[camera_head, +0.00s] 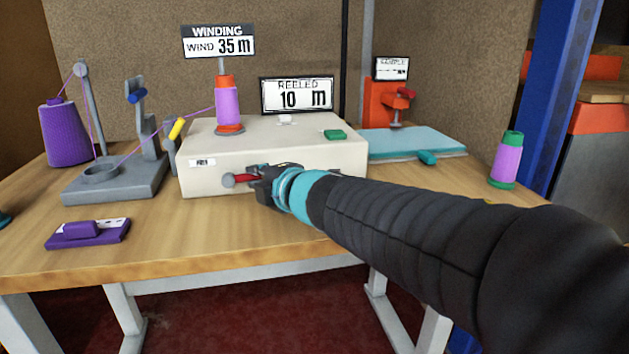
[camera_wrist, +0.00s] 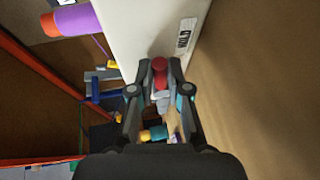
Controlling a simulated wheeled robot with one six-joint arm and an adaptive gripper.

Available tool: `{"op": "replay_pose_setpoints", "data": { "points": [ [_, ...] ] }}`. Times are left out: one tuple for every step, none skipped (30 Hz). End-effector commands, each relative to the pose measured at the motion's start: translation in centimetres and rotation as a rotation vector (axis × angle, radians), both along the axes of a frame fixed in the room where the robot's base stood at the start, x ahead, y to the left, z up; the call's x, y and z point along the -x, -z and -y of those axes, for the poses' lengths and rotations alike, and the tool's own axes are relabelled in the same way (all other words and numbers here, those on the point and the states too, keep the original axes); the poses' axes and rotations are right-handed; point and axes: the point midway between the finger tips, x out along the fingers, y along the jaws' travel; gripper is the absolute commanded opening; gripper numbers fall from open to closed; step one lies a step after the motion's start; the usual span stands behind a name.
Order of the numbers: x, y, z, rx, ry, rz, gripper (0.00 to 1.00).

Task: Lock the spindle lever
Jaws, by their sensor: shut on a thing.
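The cream winding box (camera_head: 270,162) stands on the wooden table. An orange spool wound with purple thread (camera_head: 228,105) stands upright on its top. The red spindle lever (camera_head: 243,178), with a grey round end, sticks out sideways at the box's front face. My gripper (camera_head: 258,182) reaches in from the right and is shut on the lever, partly hiding it. In the wrist view the red lever end (camera_wrist: 159,70) sits between my fingertips (camera_wrist: 160,77), next to the box wall (camera_wrist: 140,30). The sign above the spool (camera_head: 218,42) reads "WINDING, WIND 35 m".
A second sign (camera_head: 297,96) reads "REELED 10 m". A grey thread stand (camera_head: 115,182) and purple cone (camera_head: 64,135) are at left; thread runs to the spool. A green button (camera_head: 335,134), teal board (camera_head: 410,144) and green-ended purple spool (camera_head: 507,160) are at right.

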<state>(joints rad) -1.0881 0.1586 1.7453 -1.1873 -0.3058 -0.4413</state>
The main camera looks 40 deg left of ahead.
Motion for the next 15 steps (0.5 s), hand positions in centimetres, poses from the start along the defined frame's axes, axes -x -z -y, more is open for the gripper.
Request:
{"op": "replay_pose_setpoints", "data": {
  "points": [
    [-0.04, 0.75, 0.03, -0.017, 0.001, -0.025, 0.0],
    [-0.03, 0.78, 0.03, -0.026, 0.0, -0.037, 0.0],
    [-0.05, 0.78, 0.03, -0.036, 0.0, -0.05, 0.0],
    [-0.05, 0.76, 0.04, -0.041, 0.001, -0.057, 0.0],
    [-0.05, 0.72, 0.04, -0.044, 0.0, -0.063, 0.0],
    [-0.04, 0.66, 0.03, -0.048, 0.0, -0.068, 0.0],
    [-0.03, 0.62, 0.03, -0.049, 0.0, -0.07, 0.0],
    [-0.03, 0.58, 0.04, -0.049, 0.0, -0.071, 0.0],
    [-0.03, 0.56, 0.03, -0.049, 0.0, -0.071, 0.0],
    [-0.03, 0.57, 0.03, -0.049, 0.0, -0.07, 0.0],
    [-0.03, 0.57, 0.03, -0.048, 0.0, -0.07, 0.0],
    [-0.03, 0.58, 0.04, -0.048, 0.0, -0.07, 0.0],
    [-0.03, 0.59, 0.04, -0.048, 0.0, -0.07, 0.0],
    [-0.03, 0.6, 0.03, -0.048, 0.0, -0.07, 0.0],
    [-0.03, 0.6, 0.03, -0.048, 0.001, -0.07, 0.26]
  ]
}}
